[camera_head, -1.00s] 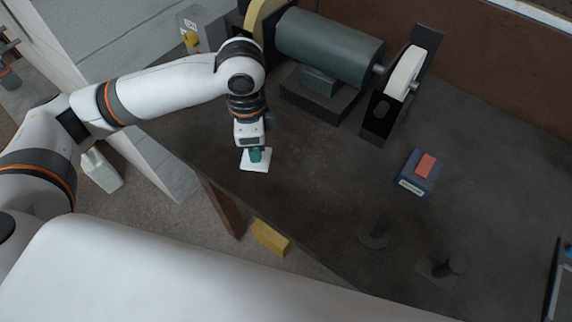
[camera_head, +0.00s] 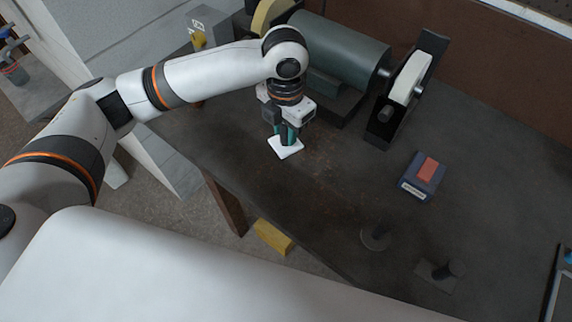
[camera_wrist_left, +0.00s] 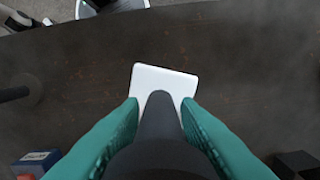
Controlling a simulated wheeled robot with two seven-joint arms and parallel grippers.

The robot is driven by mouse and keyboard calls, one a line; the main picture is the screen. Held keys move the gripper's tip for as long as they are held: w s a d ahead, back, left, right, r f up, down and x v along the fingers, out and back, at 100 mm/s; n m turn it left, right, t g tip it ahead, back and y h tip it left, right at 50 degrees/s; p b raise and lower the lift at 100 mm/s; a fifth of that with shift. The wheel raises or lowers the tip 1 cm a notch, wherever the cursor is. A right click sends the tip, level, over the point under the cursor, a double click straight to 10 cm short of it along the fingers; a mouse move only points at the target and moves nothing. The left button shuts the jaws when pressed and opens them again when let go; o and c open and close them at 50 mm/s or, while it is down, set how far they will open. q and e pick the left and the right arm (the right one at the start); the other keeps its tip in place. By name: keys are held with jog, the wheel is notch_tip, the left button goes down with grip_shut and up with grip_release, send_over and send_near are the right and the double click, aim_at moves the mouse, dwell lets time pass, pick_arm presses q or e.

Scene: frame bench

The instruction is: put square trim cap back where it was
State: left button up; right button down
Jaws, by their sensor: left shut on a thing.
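The square trim cap is a thin white square plate (camera_head: 286,149), seen in the head view below my left gripper (camera_head: 287,134). In the left wrist view the white plate (camera_wrist_left: 170,80) shows beyond a dark stem (camera_wrist_left: 160,120) that lies between the teal fingers (camera_wrist_left: 160,122). My left gripper is shut on the cap, with the plate facing down over the bench. I cannot tell how high the plate is above the bench top. My right gripper is not in view.
A bench grinder (camera_head: 345,52) stands behind the gripper. A blue box with a red top (camera_head: 420,178) sits to the right. Two dark posts, one on a round base (camera_head: 376,236) and one on a square base (camera_head: 437,274), stand near the front edge. The bench's middle is clear.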

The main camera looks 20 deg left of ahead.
pick_arm(q)
jog(key=shift+f, duration=0.3)
jog(key=shift+m, duration=0.3)
notch_tip(320, 180, down, 7)
jog(key=shift+r+p, duration=0.2)
jog(key=shift+p, duration=0.6)
notch_tip(320, 180, down, 3)
jog(key=shift+r+p, duration=0.1)
jog(key=shift+p, duration=0.2)
jog(key=o, duration=1)
